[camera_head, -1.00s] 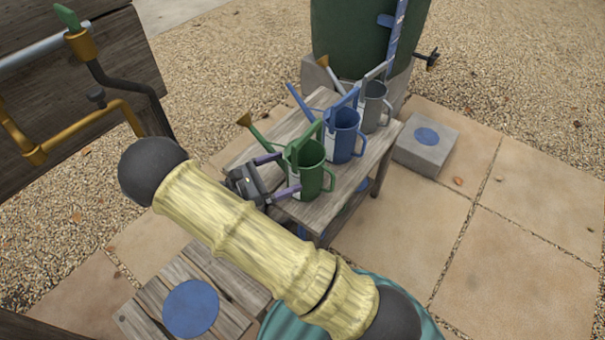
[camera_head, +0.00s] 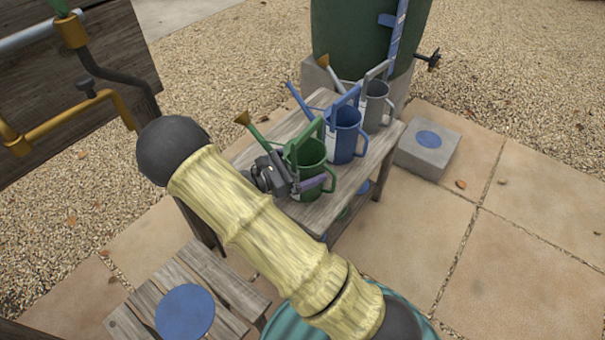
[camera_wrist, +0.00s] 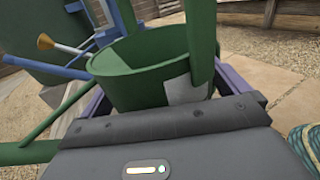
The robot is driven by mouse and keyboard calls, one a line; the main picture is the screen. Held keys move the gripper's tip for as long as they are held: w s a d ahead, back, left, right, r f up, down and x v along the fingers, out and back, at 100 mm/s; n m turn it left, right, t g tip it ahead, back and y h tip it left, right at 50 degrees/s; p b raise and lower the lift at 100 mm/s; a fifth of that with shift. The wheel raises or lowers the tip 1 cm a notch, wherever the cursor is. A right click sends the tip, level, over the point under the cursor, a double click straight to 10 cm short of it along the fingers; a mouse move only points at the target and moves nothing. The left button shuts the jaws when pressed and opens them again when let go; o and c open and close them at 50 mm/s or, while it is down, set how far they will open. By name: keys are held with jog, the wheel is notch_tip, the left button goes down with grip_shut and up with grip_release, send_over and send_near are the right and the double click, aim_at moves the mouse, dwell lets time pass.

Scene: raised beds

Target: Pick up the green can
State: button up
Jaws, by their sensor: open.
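The green can (camera_head: 309,180) stands upright at the near end of a wooden bench, its spout pointing to the back left. It fills the middle of the wrist view (camera_wrist: 140,75), with its handle rising at the right. In the wrist view the fingers show on the left and right of the can's body. The gripper is open, and I cannot tell whether either finger touches the can. The fingertips are hidden behind the can in the wrist view.
A blue can (camera_head: 345,138) and a grey can (camera_head: 375,108) stand behind the green one on the bench (camera_head: 240,158). A grey block (camera_head: 428,150) with a blue disc lies right of the bench. A slatted wooden stand (camera_head: 225,285) is at the lower left. The paving at right is clear.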

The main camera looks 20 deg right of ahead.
aim_at(305, 135)
jog(key=shift+c, duration=0.4)
jog(key=c, duration=0.7)
jog(key=shift+r, duration=0.1)
notch_tip(305, 135, up, 9)
jog(key=p, duration=0.5)
jog(key=shift+r, duration=0.5)
